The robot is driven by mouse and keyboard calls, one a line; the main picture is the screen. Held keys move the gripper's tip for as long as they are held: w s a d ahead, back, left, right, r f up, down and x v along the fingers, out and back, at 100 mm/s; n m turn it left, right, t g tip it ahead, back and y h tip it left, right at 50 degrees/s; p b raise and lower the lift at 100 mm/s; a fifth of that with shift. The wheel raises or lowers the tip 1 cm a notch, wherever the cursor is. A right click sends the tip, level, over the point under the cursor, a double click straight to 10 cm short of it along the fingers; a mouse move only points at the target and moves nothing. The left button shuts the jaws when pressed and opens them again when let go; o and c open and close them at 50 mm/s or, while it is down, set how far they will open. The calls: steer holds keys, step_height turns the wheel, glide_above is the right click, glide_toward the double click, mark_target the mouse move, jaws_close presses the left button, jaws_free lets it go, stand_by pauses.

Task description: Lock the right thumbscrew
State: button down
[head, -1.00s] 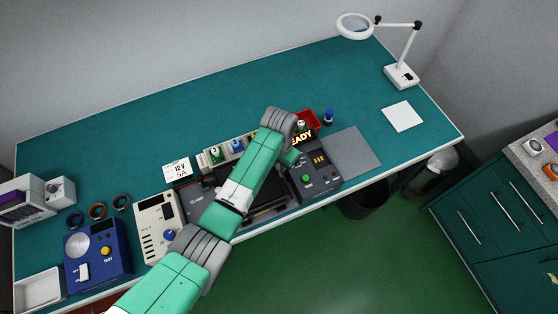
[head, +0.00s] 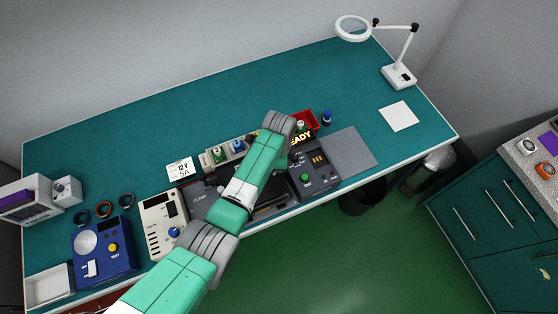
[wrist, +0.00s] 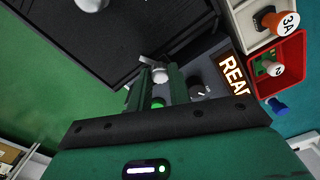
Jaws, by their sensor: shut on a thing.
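In the wrist view, the two dark green fingers of my gripper (wrist: 156,84) are shut on a small silver thumbscrew (wrist: 159,74) at the edge of a dark panel (wrist: 130,38). A pale piece sticks out beside its head. How far the screw is turned cannot be told. A second pale round knob (wrist: 92,4) shows at the top edge of the wrist view, on the same panel. In the head view, my arm covers the thumbscrews and most of the dark clamp fixture (head: 197,205), and my fingers are hidden.
A dark test box (head: 318,178) with a green button and a lit READY sign (head: 300,138) stand right of the fixture. A red bin (head: 311,118) and a blue-topped piece (head: 327,117) are behind. A grey mat (head: 352,150) is clear.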

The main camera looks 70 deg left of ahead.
steer(key=m, duration=0.4)
steer(key=shift+m+p, duration=0.35)
steer(key=shift+m, duration=0.35)
steer(key=c, duration=1.3)
jaws_free()
step_height(320, 180, up, 8)
steer(key=shift+f+p, duration=0.1)
steer(key=shift+p, duration=0.25)
